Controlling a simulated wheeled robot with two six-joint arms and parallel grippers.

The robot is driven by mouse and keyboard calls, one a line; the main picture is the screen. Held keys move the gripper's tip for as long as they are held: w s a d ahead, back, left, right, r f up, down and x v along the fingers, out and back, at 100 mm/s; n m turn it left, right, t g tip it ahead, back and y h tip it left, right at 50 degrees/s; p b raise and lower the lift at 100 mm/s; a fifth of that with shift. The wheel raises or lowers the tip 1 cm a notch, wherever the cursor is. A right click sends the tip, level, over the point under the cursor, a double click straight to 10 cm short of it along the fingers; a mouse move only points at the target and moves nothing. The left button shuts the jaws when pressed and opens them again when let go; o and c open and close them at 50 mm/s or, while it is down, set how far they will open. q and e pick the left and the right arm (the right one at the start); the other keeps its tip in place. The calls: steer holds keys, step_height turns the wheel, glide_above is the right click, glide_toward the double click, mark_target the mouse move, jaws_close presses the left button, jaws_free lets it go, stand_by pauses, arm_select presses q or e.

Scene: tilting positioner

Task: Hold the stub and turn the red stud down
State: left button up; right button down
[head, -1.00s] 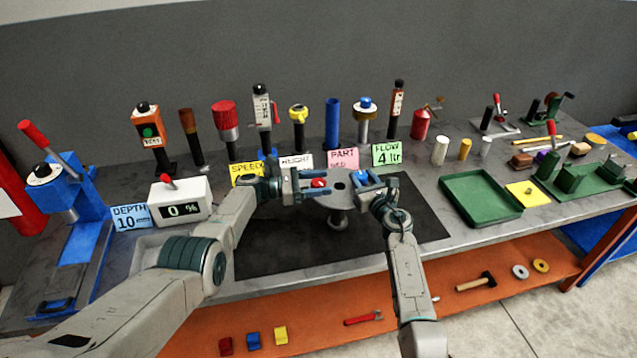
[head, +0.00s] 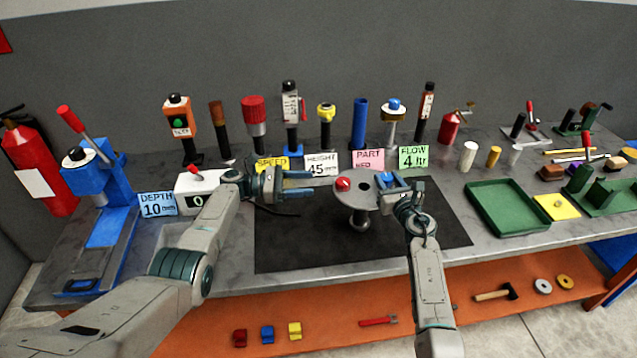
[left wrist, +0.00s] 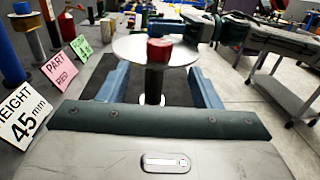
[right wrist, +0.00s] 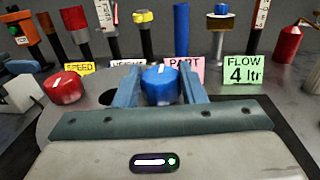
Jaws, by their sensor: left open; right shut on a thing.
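The positioner's round grey plate (head: 362,197) stands level on a post above the black mat. The red stud (head: 343,184) stands up near the plate's left side; it also shows in the left wrist view (left wrist: 160,51) and, with a white mark on top, in the right wrist view (right wrist: 63,87). The blue stub (right wrist: 161,86), also white-marked, sits between the fingers of my right gripper (head: 388,180), which is shut on it at the plate's right. My left gripper (head: 313,181) is open and empty, left of the red stud and apart from it, fingers pointing at it.
Label cards, such as the pink PART card (head: 367,160), and upright tools, such as a blue tube (head: 359,124), stand behind the plate. A green tray (head: 508,207) lies to the right. The black mat (head: 300,245) in front is clear.

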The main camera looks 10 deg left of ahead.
arm_select(q)
steer(key=shift+s+a, duration=0.1)
steer(key=shift+a, duration=0.2)
steer(key=n+t+y, duration=1)
steer(key=n+t, duration=0.1)
steer(key=t, duration=0.1)
glide_toward(339, 188)
steer(key=shift+t+y, duration=0.3)
steer(key=x, duration=1.2)
steer(key=shift+d, duration=0.25)
